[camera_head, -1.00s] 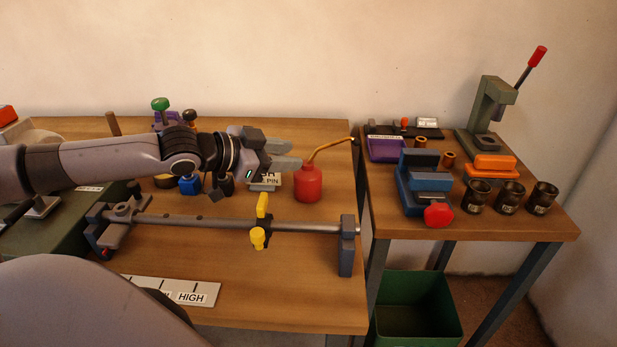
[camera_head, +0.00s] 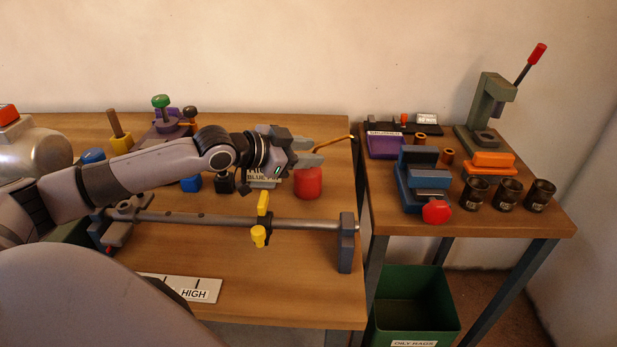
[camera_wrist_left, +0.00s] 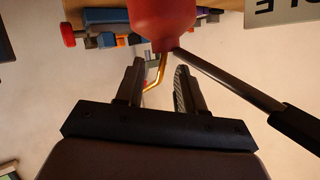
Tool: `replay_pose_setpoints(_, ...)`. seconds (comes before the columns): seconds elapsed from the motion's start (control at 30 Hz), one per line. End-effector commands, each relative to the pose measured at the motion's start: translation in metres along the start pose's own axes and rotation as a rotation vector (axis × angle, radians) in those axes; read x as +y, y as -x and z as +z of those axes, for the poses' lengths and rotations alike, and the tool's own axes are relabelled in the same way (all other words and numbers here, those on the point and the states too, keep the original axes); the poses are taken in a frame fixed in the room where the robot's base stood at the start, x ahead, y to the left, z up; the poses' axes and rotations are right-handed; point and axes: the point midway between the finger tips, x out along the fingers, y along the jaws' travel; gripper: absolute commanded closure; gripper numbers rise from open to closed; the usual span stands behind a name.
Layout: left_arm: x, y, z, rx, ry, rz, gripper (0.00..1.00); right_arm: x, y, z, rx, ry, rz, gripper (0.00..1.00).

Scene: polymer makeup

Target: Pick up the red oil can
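The red oil can (camera_head: 308,183) stands upright near the right end of the left workbench, its brass spout (camera_head: 336,143) angling up to the right. My left gripper (camera_head: 310,153) is at the can's top, and its fingers hide the neck in the head view. In the left wrist view, the can's red body (camera_wrist_left: 163,18) is ahead of the fingertips. The spout (camera_wrist_left: 154,74) runs into the gap between the two fingers (camera_wrist_left: 158,82). The fingers are apart and not closed on the can. My right gripper is not in view.
A steel bar (camera_head: 300,225) with a yellow clamp (camera_head: 262,204) lies in front of the can. A label card (camera_head: 262,184) and blue block (camera_head: 191,184) are left of it. The right table (camera_head: 400,225) holds a purple tray (camera_head: 385,146), blue vise, press and dark cups.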

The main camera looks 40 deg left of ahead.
Motion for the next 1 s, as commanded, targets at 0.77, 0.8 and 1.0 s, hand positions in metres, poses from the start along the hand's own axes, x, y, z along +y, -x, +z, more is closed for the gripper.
replay_pose_setpoints(0.77, 0.0000, 0.0004, 0.0001, 0.000, 0.000, 0.000, 1.00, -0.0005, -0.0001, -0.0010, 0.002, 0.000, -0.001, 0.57)
replay_pose_setpoints(0.8, 0.0000, 0.0004, 0.0001, 0.000, 0.000, 0.000, 1.00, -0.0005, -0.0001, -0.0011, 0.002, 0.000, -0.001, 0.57)
replay_pose_setpoints(1.0, 0.0000, 0.0004, 0.0001, 0.000, 0.000, 0.000, 1.00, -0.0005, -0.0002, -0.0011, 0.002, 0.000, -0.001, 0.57)
